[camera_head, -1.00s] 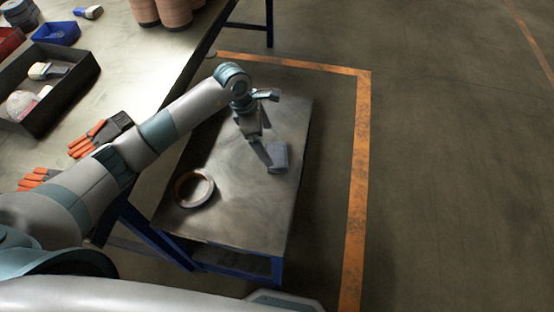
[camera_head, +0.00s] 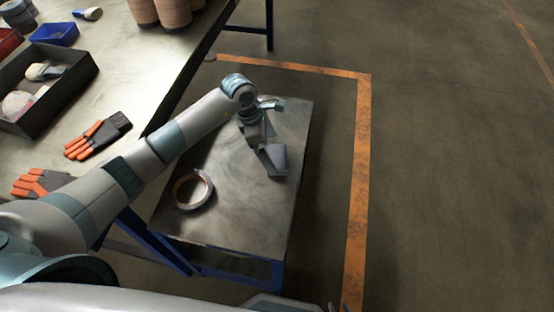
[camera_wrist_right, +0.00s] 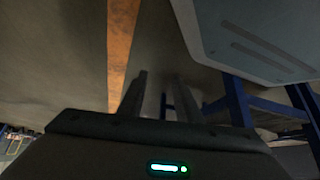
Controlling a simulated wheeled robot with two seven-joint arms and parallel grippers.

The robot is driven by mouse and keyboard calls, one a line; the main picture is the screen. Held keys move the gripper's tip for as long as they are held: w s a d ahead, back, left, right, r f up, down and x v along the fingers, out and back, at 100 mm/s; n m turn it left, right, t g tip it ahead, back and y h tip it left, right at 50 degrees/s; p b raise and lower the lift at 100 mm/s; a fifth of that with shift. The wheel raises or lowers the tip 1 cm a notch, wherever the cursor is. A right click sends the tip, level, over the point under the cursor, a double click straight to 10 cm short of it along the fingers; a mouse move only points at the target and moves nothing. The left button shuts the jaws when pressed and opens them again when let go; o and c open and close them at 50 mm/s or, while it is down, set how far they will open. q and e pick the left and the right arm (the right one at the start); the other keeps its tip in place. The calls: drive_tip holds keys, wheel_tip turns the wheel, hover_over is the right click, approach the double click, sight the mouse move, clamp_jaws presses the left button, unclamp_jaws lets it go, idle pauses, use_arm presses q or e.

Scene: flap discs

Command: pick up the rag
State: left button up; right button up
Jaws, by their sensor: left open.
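A small grey-blue piece, which looks like the folded rag (camera_head: 277,158), lies on the low metal-topped table (camera_head: 235,222). My left gripper (camera_head: 265,158) reaches down to it from above and is open. The fingers overlap the rag in the head view, so I cannot tell whether they touch it or stand around it. My right gripper (camera_wrist_right: 158,98) shows in the right wrist view with its two fingers apart and nothing between them, away from the rag.
The workbench (camera_head: 150,75) at left carries orange-grey gloves (camera_head: 97,137), a black tray (camera_head: 38,118), a blue bin (camera_head: 55,34) and brown cylinders (camera_head: 175,12). Floor right of the orange line (camera_head: 357,200) is clear.

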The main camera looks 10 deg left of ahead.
sight(276, 156)
use_arm(q)
drive_tip(key=b+x, duration=0.1)
drive_tip(key=x, duration=0.2)
drive_tip(key=shift+d, duration=0.15)
drive_tip(key=shift+f+b, duration=0.35)
drive_tip(key=shift+d+f, duration=0.15)
drive_tip(key=shift+f, duration=0.1)
use_arm(e)
drive_tip(key=shift+w+a+r, duration=0.15)
drive_tip(key=shift+w, duration=0.55)
drive_tip(key=shift+w+a+r, duration=0.1)
drive_tip(key=shift+w+r, duration=0.05)
drive_tip(key=shift+w, duration=0.55)
use_arm(q)
drive_tip(key=c, duration=0.9)
use_arm(e)
drive_tip(key=shift+d, duration=0.1)
